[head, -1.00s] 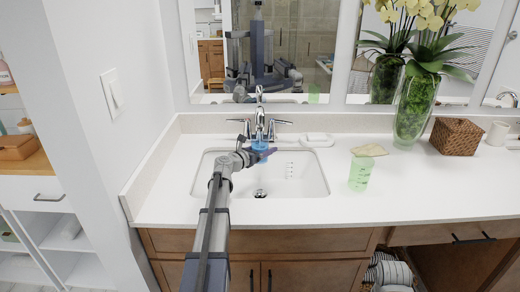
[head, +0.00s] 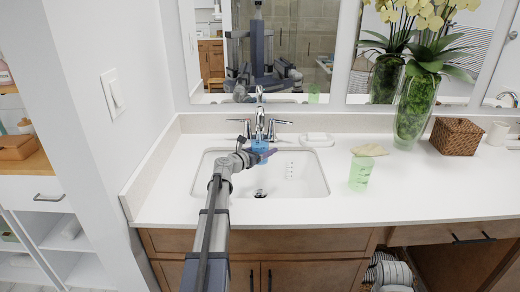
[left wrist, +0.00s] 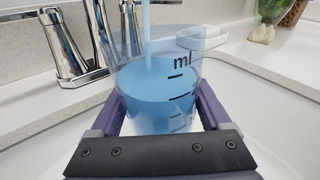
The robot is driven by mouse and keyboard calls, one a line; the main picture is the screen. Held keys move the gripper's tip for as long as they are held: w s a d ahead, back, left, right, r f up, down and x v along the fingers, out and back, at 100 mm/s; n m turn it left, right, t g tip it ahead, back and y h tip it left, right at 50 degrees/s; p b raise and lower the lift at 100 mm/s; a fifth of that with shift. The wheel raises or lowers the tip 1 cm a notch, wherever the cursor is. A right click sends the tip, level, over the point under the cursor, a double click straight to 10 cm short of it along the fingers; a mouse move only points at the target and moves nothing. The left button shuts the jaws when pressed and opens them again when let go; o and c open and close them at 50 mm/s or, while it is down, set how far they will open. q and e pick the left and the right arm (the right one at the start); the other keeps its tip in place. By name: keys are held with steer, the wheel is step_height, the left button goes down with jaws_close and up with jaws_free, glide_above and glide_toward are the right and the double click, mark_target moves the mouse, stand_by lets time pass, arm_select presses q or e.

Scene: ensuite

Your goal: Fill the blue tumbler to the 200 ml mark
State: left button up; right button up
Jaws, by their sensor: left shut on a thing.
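The blue tumbler (head: 260,147) is upright under the faucet (head: 260,108), over the sink basin (head: 308,180). My left gripper (head: 262,154) is shut on it, with one purple finger on each side in the left wrist view. There the see-through tumbler (left wrist: 150,108) shows black marks and "ml" on its wall. A stream of water (left wrist: 146,40) falls into it from above. Blue water stands inside, its surface around the upper visible marks; the mark numbers are not readable. My right gripper is not in view.
A green tumbler (head: 360,174) stands on the counter right of the sink. A soap dish (head: 317,140), a tan sponge-like piece (head: 370,150), a glass vase (head: 412,115) and a wicker box (head: 456,136) sit behind it. The front right counter is clear.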

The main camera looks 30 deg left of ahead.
arm_select(q)
steer(key=s+d, duration=0.1)
steer(key=s, duration=0.1)
steer(key=s+d, duration=0.2)
steer(key=s, duration=0.1)
steer(key=s+d, duration=0.1)
steer(key=s, duration=0.1)
steer(key=shift+s+d, duration=0.3)
steer(key=shift+d, duration=0.05)
steer(key=shift+w, duration=0.1)
steer(key=s+d+r+p, duration=0.2)
steer(key=s+r+p, duration=0.1)
steer(key=r+p, duration=0.8)
steer(key=shift+s, duration=0.25)
step_height(320, 180, up, 6)
steer(key=p, duration=0.5)
steer(key=shift+f+p, duration=0.1)
steer(key=shift+p, duration=0.3)
